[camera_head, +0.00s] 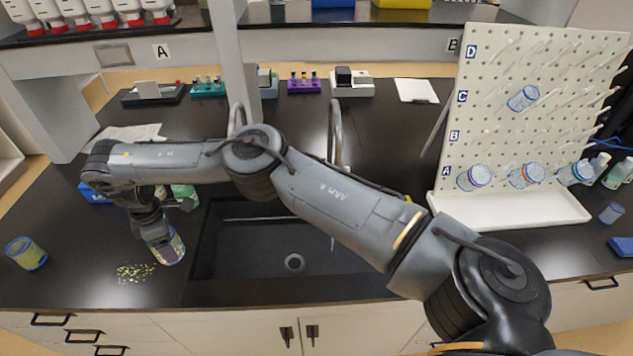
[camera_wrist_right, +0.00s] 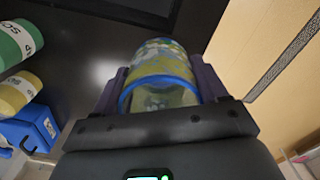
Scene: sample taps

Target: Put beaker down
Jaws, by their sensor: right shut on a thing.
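My right gripper (camera_head: 158,232) is shut on a beaker (camera_head: 170,250) over the counter left of the sink. The beaker is glass with a blue band and yellow-green matter on or in it. In the right wrist view the beaker (camera_wrist_right: 160,75) sits between the two fingers of the gripper (camera_wrist_right: 160,95). The beaker's lower end is close to the black counter (camera_head: 110,225); I cannot tell whether it touches. A patch of yellow-green specks (camera_head: 135,272) lies on the counter just left of it. My left gripper is not in view.
The sink (camera_head: 245,262) lies right of the beaker. Another yellowish beaker (camera_head: 27,253) stands at the far left. A green container (camera_head: 186,195) and a blue box (camera_head: 95,193) are behind the gripper. A pegboard (camera_head: 540,110) with several beakers stands at the right.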

